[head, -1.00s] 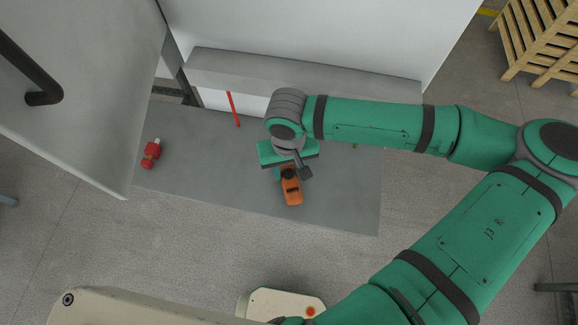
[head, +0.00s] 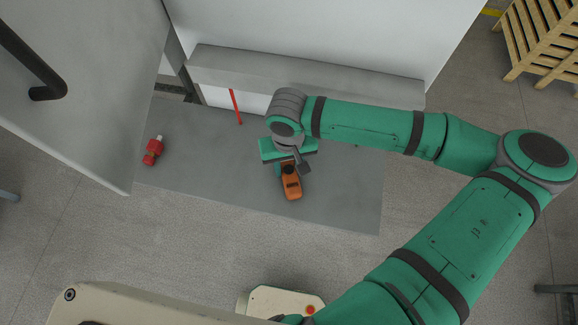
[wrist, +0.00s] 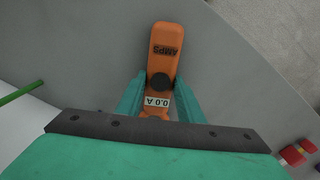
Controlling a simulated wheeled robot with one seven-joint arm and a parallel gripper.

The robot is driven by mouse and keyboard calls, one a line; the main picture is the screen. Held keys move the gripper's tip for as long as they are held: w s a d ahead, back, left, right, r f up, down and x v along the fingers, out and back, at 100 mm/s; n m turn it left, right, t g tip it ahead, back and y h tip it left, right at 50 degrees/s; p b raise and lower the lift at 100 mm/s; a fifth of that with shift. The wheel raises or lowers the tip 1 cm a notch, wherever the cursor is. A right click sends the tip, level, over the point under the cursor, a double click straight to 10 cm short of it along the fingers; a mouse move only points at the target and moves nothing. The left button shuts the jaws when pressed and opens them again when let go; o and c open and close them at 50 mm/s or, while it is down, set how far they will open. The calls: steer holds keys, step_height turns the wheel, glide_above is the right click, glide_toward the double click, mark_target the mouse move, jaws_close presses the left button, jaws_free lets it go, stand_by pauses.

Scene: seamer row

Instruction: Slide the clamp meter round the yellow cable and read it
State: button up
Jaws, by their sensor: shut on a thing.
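The orange clamp meter (head: 291,187) is in my gripper (head: 287,167), above the grey surface in the head view. In the wrist view the clamp meter (wrist: 163,55) lies between the two green fingers of my gripper (wrist: 158,98), which are shut on it. Its dark round knob faces the camera, and its small display reads 0.0 A. Its jaw end is hidden under my gripper. I see no yellow cable in either view. A red cable (head: 235,107) shows in the head view, and a green cable (wrist: 20,93) at the left of the wrist view, both apart from the meter.
The grey surface (head: 220,170) is mostly clear. A red object with a white tip (head: 152,152) stands at its left. An open grey door with a dark handle (head: 45,92) is at the left. A grey ledge (head: 300,75) runs along the back. A wooden pallet stack (head: 545,40) stands far right.

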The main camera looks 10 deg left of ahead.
steer(key=shift+w+a, duration=0.35)
steer(key=shift+w, duration=0.5)
steer(key=shift+w+a, duration=0.4)
steer(key=shift+w, duration=0.45)
steer(key=shift+w+a, duration=0.35)
steer(key=shift+w, duration=0.5)
steer(key=o, duration=1.4)
